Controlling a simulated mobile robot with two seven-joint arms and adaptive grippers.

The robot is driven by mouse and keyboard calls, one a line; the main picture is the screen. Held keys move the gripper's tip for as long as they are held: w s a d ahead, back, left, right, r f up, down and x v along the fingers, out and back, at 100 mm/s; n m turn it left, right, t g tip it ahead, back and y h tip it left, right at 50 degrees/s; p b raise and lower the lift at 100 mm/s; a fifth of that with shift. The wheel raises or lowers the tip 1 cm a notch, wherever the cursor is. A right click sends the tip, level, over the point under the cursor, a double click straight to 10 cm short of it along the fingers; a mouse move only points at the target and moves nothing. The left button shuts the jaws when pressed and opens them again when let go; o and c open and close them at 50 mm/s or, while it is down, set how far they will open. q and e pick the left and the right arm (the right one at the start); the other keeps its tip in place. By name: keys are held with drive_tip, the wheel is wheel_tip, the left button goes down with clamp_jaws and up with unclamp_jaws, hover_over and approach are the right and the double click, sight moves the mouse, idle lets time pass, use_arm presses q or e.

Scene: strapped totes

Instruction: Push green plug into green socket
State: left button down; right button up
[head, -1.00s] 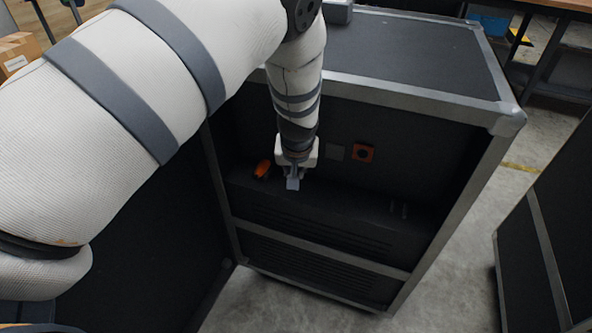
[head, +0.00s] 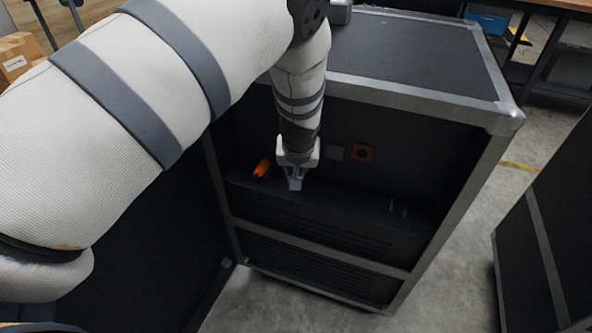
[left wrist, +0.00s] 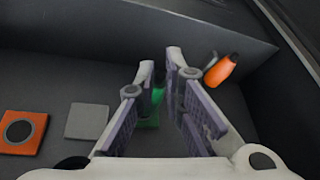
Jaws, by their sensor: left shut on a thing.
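My left gripper (head: 295,182) reaches into the open front of the black cabinet. In the left wrist view its two fingers (left wrist: 161,72) are closed on the green plug (left wrist: 158,94), which shows as a bright green strip partly hidden between them. The green socket (left wrist: 148,122) shows as a darker green patch on the back panel, just below the plug in the picture and partly covered by the fingers. I cannot tell whether plug and socket touch. In the head view my arm and gripper hide the green parts. My right gripper is not in view.
A grey square socket (left wrist: 87,121) and an orange socket (left wrist: 25,132) sit in a row with the green one. An orange plug (left wrist: 221,70) is on the ledge (head: 330,205) beside the gripper. The cabinet's metal frame (head: 458,210) edges the opening.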

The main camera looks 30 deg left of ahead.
use_arm(q)
drive_tip(key=shift+w+a, duration=0.15)
drive_tip(key=shift+w, duration=0.4)
drive_tip(key=c, duration=1.6)
unclamp_jaws()
drive_tip(key=v, duration=1.2)
